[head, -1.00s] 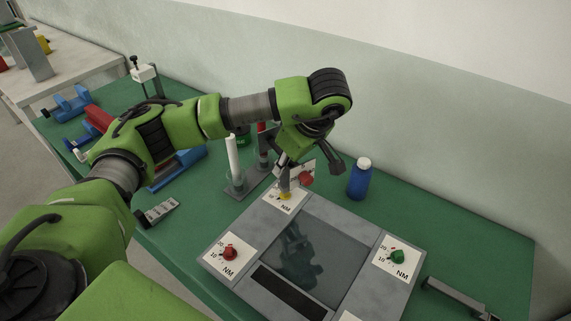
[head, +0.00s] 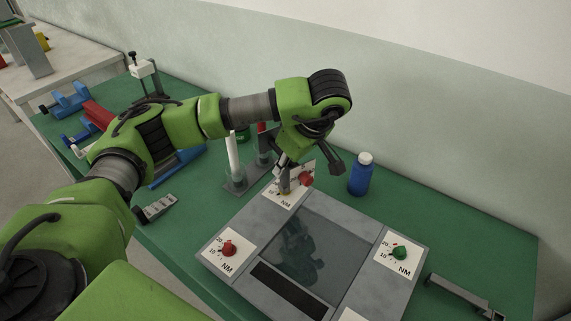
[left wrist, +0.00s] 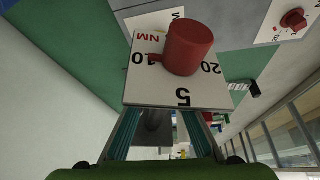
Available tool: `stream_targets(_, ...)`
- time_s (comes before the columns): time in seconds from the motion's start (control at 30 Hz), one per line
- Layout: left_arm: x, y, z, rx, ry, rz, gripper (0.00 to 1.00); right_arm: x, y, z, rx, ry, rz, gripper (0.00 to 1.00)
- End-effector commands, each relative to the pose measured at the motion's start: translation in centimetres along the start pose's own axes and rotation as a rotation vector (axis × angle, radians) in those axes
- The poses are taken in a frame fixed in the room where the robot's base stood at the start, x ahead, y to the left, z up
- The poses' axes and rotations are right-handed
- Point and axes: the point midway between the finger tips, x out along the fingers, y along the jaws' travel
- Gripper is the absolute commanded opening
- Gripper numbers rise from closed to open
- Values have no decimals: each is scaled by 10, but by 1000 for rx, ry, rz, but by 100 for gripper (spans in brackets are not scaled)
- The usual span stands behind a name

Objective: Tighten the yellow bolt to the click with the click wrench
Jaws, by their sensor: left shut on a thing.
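My left gripper (head: 284,168) is shut on the click wrench, whose white scale plate (left wrist: 150,88) and red cylinder (left wrist: 189,47) show large in the left wrist view. The plate reads 5, 10, 20 and NM, and a red pointer lies toward 10. In the head view the red cylinder (head: 306,179) sits right of the fingers. A short grey shaft (head: 285,182) reaches down to the yellow bolt (head: 287,193) on the back-left plate of the grey panel. Only a sliver of yellow shows; I cannot tell whether the shaft is seated. The right gripper is out of view.
The grey panel (head: 237,226) also carries a red bolt (head: 228,249) and a green bolt (head: 400,252). A blue bottle (head: 361,175) stands behind it. A holder with a white cylinder (head: 233,150) stands left of the gripper. A grey tool (head: 460,297) lies at right.

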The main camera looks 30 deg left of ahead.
Motion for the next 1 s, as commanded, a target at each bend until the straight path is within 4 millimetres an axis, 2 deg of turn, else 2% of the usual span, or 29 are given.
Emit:
stream_targets(0.33, 2, 1, 0, 13, 1, 10, 0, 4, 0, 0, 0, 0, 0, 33)
stream_targets(1.0, 2, 0, 0, 160, -3, 74, 0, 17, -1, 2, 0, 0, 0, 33)
